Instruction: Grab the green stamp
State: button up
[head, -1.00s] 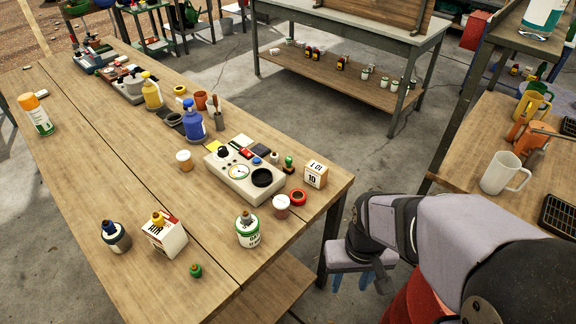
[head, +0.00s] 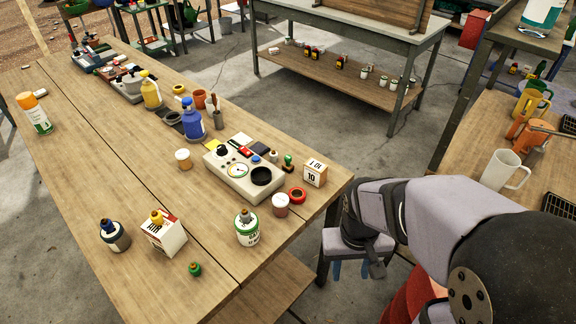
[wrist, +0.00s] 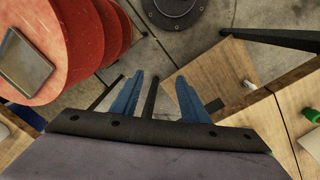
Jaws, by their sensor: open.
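A small green stamp-like piece (head: 288,160) stands upright by the right end of a white instrument box (head: 243,173) on the long wooden bench (head: 95,190). Another small green piece with a brownish top (head: 195,269) stands near the bench's front; which is the stamp I cannot tell for sure. My gripper (head: 351,269) hangs off the bench's right end, below and to the right of both, apart from them. Its blue fingers are spread and empty, also in the wrist view (wrist: 158,95). A green item (wrist: 312,114) is cut off at the wrist view's right edge.
Near the front are a white-green can (head: 247,229), a carton (head: 163,236) and a dark bottle (head: 114,236). The bench's left middle is bare.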

jog(key=w+m+t+h+b, duration=0.1)
jog(key=w+h+b, duration=0.15)
jog(key=w, duration=0.75)
notch_tip(320, 180, up, 6)
jog(key=m+t+h+b, duration=0.4)
jog(key=m+t+h, duration=0.15)
jog(key=t, duration=0.45)
send_over(287, 158)
jog(key=s+a, duration=0.3)
jog(key=shift+y, duration=0.4)
jog(key=shift+s+d+f+p, duration=0.15)
jog(key=shift+f+p, duration=0.4)
jog(key=shift+f, duration=0.6)
jog(key=shift+w+d+f+p, duration=0.1)
jog(key=shift+f+p, duration=0.4)
jog(key=shift+f, duration=0.65)
notch_tip(287, 158, down, 2)
jog(key=shift+f+p, duration=0.15)
jog(key=shift+p, duration=0.3)
jog(key=shift+p+x, duration=0.3)
jog(key=shift+x, duration=0.7)
jog(key=shift+w+d+f, duration=0.25)
jog(key=shift+w+f, duration=0.1)
